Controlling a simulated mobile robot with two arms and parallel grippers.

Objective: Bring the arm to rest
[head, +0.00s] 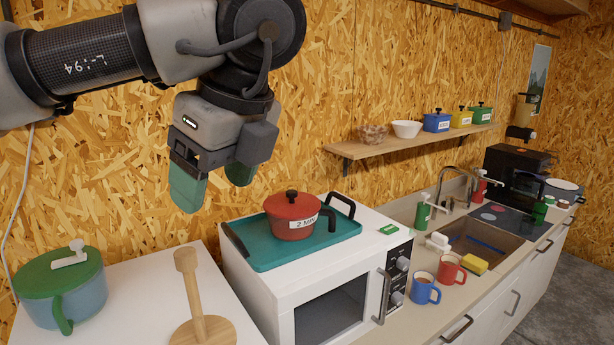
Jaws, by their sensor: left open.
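My left arm comes in from the upper left. Its gripper (212,186) points down with two green fingertips apart and nothing between them. It hangs in the air in front of the board wall, above and left of the white microwave (262,299). A teal tray (262,258) with dark handles lies on top of the microwave. A red lidded pot (293,220) with a "2 MIN" label stands on the tray, below and right of the gripper and apart from it. My right gripper does not show.
A blue pot with a green lid (60,272) and a wooden stand (195,300) are on the white surface at left. Blue (425,289) and red (449,269) mugs stand on the counter before the sink (478,244). A wall shelf (405,145) holds bowls and several small coloured pots.

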